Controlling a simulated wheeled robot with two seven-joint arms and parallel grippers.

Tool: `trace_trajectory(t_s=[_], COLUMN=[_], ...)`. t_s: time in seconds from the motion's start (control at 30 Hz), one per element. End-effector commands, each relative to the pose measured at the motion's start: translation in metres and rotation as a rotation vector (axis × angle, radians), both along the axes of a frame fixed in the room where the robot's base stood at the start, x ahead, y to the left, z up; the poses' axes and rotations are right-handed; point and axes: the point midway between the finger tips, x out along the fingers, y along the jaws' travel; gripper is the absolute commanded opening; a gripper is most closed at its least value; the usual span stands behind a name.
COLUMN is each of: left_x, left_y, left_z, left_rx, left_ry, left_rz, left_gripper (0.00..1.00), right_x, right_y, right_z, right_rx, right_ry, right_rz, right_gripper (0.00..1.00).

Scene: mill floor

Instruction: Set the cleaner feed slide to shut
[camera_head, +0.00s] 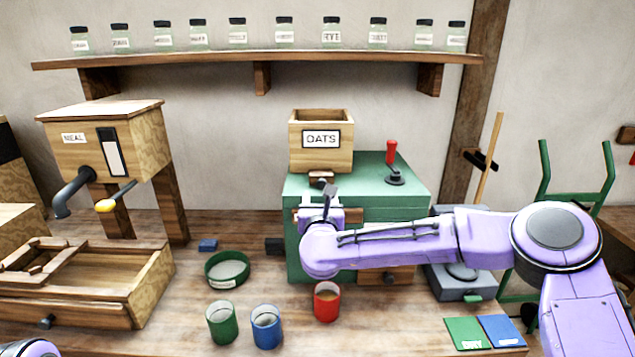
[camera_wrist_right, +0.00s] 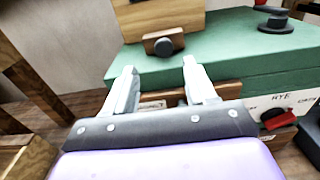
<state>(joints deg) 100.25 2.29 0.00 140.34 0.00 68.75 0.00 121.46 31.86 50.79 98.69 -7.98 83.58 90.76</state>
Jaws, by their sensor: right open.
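The green cleaner (camera_head: 410,187) stands on the bench, with a wooden box labelled OATS (camera_head: 321,155) on top. A small wooden slide with a dark round knob shows at the foot of that box (camera_head: 320,176); it also shows in the right wrist view (camera_wrist_right: 163,45). My right gripper (camera_head: 328,193) is in front of the cleaner's upper front edge, below the knob. In the right wrist view (camera_wrist_right: 160,90) its two fingers are apart and empty, with the knob beyond them. A wooden strip with a pale label shows between the fingers, partly hidden. My left gripper is out of view.
A red-handled lever (camera_head: 391,152) stands on the cleaner's top. Red (camera_head: 326,303), blue (camera_head: 266,328) and green (camera_head: 221,324) cups and a green round sieve (camera_head: 227,268) are in front. A MEAL bin (camera_head: 110,145) stands left. A grey scale-like device (camera_head: 460,285) is under my right arm.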

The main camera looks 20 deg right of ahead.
Motion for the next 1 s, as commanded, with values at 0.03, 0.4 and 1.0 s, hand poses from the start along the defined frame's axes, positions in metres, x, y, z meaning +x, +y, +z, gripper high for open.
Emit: trace_trajectory(t_s=[0.03,0.4,1.0], left_x=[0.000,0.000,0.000], left_y=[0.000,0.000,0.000], left_z=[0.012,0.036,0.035], left_rx=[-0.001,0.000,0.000], left_ry=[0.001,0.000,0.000], left_rz=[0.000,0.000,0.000], left_gripper=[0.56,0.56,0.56], right_x=[0.011,0.073,0.077], right_y=[-0.005,-0.022,-0.022], right_z=[0.005,0.000,-0.003], right_rx=[-0.003,-0.005,-0.005], right_ry=[0.002,0.006,0.006], right_rz=[-0.004,-0.001,0.002], right_gripper=[0.55,0.55,0.00])
